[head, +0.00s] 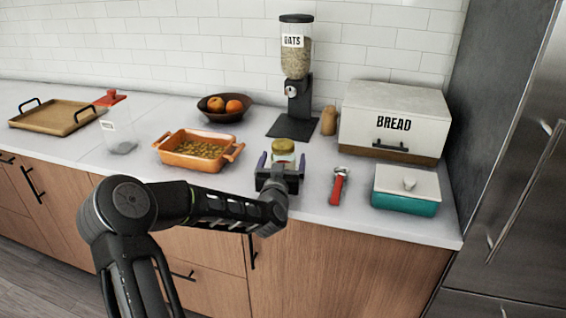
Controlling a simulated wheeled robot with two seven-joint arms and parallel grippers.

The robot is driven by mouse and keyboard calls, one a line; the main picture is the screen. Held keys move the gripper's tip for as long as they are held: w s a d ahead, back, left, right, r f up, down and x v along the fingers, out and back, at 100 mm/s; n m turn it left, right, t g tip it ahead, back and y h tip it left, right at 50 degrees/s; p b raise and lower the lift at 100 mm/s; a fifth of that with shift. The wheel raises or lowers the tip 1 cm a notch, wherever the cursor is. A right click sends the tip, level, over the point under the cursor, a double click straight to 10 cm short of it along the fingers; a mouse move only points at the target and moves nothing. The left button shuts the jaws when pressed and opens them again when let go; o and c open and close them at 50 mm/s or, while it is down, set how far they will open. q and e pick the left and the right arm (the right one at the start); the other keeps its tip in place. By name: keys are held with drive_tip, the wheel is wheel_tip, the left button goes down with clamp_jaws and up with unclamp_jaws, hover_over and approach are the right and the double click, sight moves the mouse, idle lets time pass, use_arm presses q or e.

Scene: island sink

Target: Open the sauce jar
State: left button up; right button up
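The sauce jar (284,158) stands upright on the counter near its front edge in the head view, with a gold-yellow lid (283,146) on top. My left gripper (281,165) is at the jar from the front. Its two fingers are spread wide, one on the left and one on the right of the jar, with a narrow gap showing beside it. The lower part of the jar is hidden behind the gripper. My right gripper is not in view.
An orange dish (168,160) is left of the jar. A red-handled tool (339,188) and a teal box (404,203) are to the right. Behind are an oats dispenser (296,75), a fruit bowl (212,114) and a bread box (385,107). Bare counter shows between them.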

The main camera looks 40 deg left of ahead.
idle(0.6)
use_arm(q)
drive_tip(key=shift+r, duration=0.1)
drive_tip(key=c, duration=1.9)
